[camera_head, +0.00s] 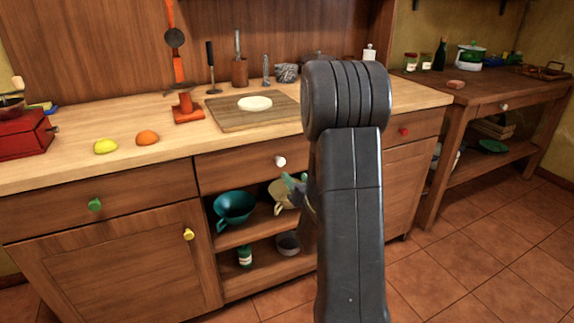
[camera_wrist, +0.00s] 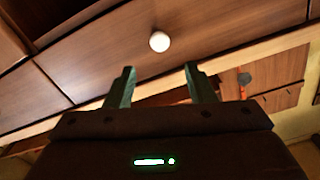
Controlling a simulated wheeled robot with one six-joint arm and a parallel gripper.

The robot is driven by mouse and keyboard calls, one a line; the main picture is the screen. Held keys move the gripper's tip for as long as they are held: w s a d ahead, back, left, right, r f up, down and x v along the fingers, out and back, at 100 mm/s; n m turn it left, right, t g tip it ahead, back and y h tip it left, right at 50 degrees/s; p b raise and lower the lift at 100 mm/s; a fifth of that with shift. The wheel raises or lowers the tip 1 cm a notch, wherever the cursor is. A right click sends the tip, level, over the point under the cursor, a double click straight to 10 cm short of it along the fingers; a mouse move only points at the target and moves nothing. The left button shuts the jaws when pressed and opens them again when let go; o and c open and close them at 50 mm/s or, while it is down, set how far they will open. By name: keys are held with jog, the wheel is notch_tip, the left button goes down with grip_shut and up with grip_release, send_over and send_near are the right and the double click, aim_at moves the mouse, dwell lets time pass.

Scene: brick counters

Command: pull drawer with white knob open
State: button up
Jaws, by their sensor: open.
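The white knob (camera_head: 280,161) sits on the front of a brown wooden drawer (camera_head: 234,168) under the counter top, in the middle of the head view. The drawer front looks flush with the counter. In the wrist view the white knob (camera_wrist: 159,41) is beyond the fingertips, roughly midway between them. My gripper (camera_wrist: 158,70) is open, its two greenish fingers apart with nothing between them. In the head view my gripper (camera_head: 293,188) shows just below and right of the knob, partly hidden by my dark arm.
Neighbouring fronts have a green knob (camera_head: 95,204), a yellow knob (camera_head: 188,234) and a red knob (camera_head: 404,132). A side table (camera_head: 470,97) at right has another white-knobbed drawer. Floor at right is clear.

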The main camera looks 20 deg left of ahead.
aim_at(282, 162)
jog(key=x, duration=0.9)
jog(key=shift+w+a, duration=0.1)
grip_shut()
